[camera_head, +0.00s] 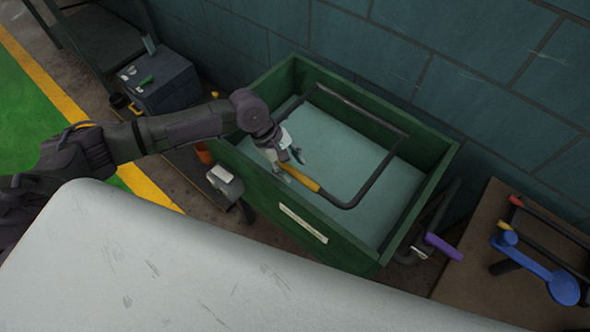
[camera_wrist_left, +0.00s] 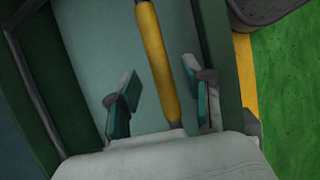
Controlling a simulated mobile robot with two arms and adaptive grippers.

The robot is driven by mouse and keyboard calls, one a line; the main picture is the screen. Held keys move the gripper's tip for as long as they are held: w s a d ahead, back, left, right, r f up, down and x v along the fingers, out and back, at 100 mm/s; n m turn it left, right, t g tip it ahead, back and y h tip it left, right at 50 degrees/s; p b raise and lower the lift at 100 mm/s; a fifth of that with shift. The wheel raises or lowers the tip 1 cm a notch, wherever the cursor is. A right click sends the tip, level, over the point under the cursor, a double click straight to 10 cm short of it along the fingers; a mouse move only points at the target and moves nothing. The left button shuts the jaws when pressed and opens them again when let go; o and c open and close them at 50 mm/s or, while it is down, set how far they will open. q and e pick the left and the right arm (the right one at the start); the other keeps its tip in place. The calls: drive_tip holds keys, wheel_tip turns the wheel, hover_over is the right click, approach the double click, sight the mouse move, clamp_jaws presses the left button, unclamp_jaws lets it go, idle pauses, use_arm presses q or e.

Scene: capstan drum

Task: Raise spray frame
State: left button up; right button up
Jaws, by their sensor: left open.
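My left gripper (camera_head: 293,160) is over the tub at the yellow grip. In the left wrist view, the yellow grip (camera_wrist_left: 157,62) runs between the two open teal-padded fingers of my left gripper (camera_wrist_left: 162,105), with a gap on each side. I cannot tell how far the fingers reach down past it. My right gripper is not in view.
A pale surface (camera_head: 200,262) fills the foreground. A brown bench (camera_head: 480,285) at right holds a blue tool (camera_head: 540,270) and a red-ended bar. A purple-handled pipe (camera_head: 443,246) stands beside the tub. A dark box (camera_head: 165,85) stands at the left, and a block wall rises behind.

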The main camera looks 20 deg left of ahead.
use_arm(q)
drive_tip(key=shift+x, duration=1.3)
clamp_jaws()
